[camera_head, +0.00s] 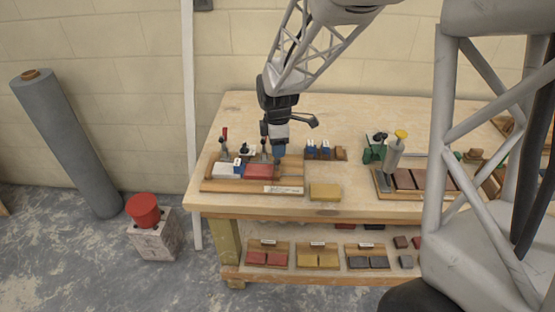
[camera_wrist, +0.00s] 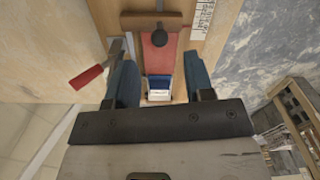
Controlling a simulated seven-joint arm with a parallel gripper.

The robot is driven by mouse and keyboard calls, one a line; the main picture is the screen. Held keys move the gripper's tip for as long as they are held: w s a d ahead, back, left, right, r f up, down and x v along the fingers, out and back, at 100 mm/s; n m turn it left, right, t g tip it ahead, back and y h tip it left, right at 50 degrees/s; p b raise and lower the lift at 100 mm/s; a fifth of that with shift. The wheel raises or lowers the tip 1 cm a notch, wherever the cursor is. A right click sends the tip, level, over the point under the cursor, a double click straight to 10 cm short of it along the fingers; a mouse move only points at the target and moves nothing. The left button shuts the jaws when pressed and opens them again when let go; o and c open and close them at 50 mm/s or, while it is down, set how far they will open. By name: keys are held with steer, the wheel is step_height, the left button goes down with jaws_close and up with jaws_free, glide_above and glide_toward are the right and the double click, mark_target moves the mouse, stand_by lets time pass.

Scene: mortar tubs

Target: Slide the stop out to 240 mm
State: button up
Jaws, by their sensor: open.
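The jig board (camera_head: 210,186) lies at the left front of the bench, with a printed scale (camera_head: 283,189) on its front rail. In the wrist view, a wooden crosspiece with a black knob (camera_wrist: 133,21), which looks like the stop, lies across the board beside the scale (camera_wrist: 202,17). A red tile (camera_wrist: 158,58) extends from it toward my gripper (camera_wrist: 160,80). The gripper is open, its blue fingers on either side of a blue block with a white label (camera_wrist: 159,84), with gaps visible. In the head view my gripper (camera_head: 279,155) is over the red tile (camera_head: 262,171). The scale is too small to read.
A red-handled clamp (camera_wrist: 87,77) is close to the left finger. A second station (camera_head: 400,180) stands to the right. The bench's back middle is clear.

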mark_target(277, 165)
steer(key=shift+f, duration=0.2)
stand_by(0.3)
steer(key=shift+f, duration=3.75)
steer(key=shift+c, duration=0.4)
jaws_close()
